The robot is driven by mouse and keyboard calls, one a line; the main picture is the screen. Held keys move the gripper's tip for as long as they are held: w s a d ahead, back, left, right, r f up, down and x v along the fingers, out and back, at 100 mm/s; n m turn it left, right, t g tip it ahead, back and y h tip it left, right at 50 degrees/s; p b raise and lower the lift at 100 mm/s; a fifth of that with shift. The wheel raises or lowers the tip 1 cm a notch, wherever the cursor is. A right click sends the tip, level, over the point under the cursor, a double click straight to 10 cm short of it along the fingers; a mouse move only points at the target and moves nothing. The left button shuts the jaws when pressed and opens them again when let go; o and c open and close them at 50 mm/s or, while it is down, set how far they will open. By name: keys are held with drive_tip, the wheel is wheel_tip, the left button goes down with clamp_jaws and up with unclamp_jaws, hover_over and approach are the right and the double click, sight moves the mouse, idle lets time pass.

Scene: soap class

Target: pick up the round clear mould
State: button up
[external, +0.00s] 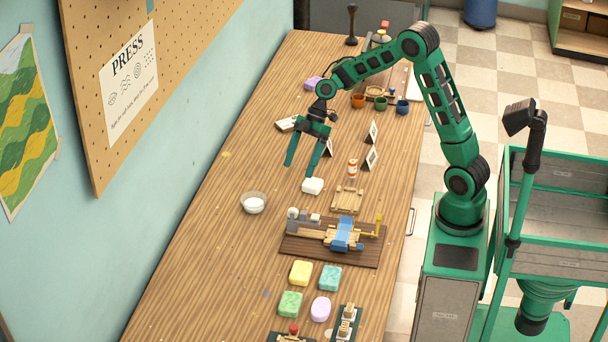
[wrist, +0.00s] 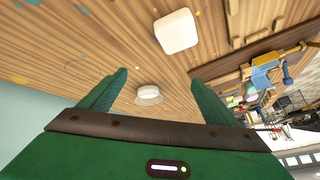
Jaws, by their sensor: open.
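The round clear mould (external: 253,203) is a shallow see-through dish with white material inside. It sits on the wooden table, left of the middle in the external view. In the wrist view the mould (wrist: 149,95) shows small, between my two fingers in the picture but well beyond them. My gripper (external: 300,170) is open and empty, fingers pointing down. In the external view it is up and to the right of the mould, apart from it. The fingers (wrist: 160,78) spread wide in the wrist view.
A white block (external: 312,186) lies close below my right fingertip in the picture; the wrist view shows it too (wrist: 177,32). A wooden frame (external: 347,200) and a press board (external: 330,245) lie right of the mould. Coloured soaps (external: 301,273) lie nearer. Table left of the mould is clear.

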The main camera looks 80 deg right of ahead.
drive_tip(key=w+a+n+y, duration=0.1)
drive_tip(key=w, duration=0.1)
drive_tip(key=w+a+f+n+y, duration=0.1)
drive_tip(key=w+a+n+y, duration=0.1)
drive_tip(key=w, duration=0.1)
drive_tip(key=w+a+f+n+y, duration=0.1)
drive_tip(key=w+y, duration=0.1)
drive_tip(key=w, duration=0.1)
drive_tip(key=shift+a+f+n+t, duration=0.2)
drive_tip(key=shift+a+n+t, duration=0.1)
drive_tip(key=shift+a+t, duration=0.1)
drive_tip(key=shift+w+a+n+y, duration=0.35)
drive_tip(key=shift+w+n+y, duration=0.15)
drive_tip(key=shift+w+y, duration=0.1)
approach(249, 209)
drive_tip(key=shift+x, duration=0.9)
drive_tip(key=shift+f+x, duration=0.15)
drive_tip(key=shift+x, duration=1.15)
drive_tip(key=shift+f+x, duration=0.15)
drive_tip(key=shift+x, duration=1.15)
drive_tip(key=shift+w+d, duration=0.1)
drive_tip(key=shift+d, duration=0.05)
drive_tip(key=c, duration=1.1)
